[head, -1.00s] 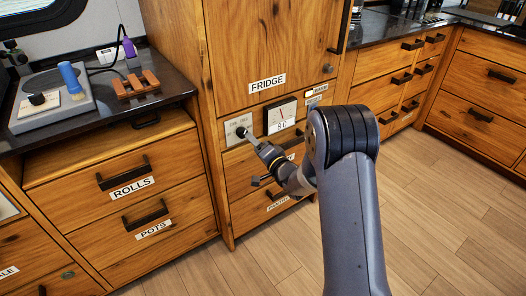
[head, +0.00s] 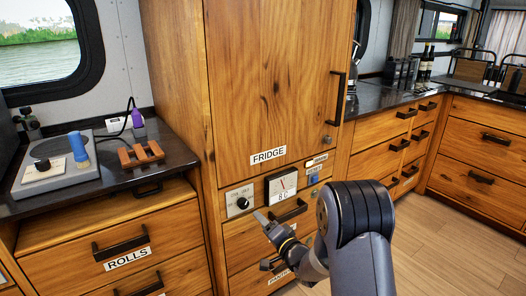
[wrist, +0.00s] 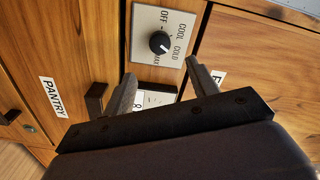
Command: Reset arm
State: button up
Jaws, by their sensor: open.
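My gripper (head: 264,220) is open and empty, in front of the fridge unit, just below and right of the black control knob (head: 242,203) in the head view. In the wrist view, my gripper (wrist: 160,70) has its two fingers apart, and the knob (wrist: 159,43) stands beyond the fingertips with a visible gap. The knob sits on a pale panel (wrist: 143,20) marked OFF, COOL, COLD and MAX. Its white mark points to the lower right, seemingly near COLD; the exact setting is hard to tell. My arm is bent, with its elbow at the lower right of the head view.
A temperature gauge (head: 281,184) reading 8C is right of the knob. Drawers with black bar handles (head: 122,242) are below and left. A counter at left holds a grey appliance (head: 58,160) and a brown rack (head: 141,154). The floor at right is clear.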

aim_at(246, 205)
jog(key=x, duration=1)
jog(key=shift+w+a, duration=0.15)
jog(key=shift+a, duration=0.05)
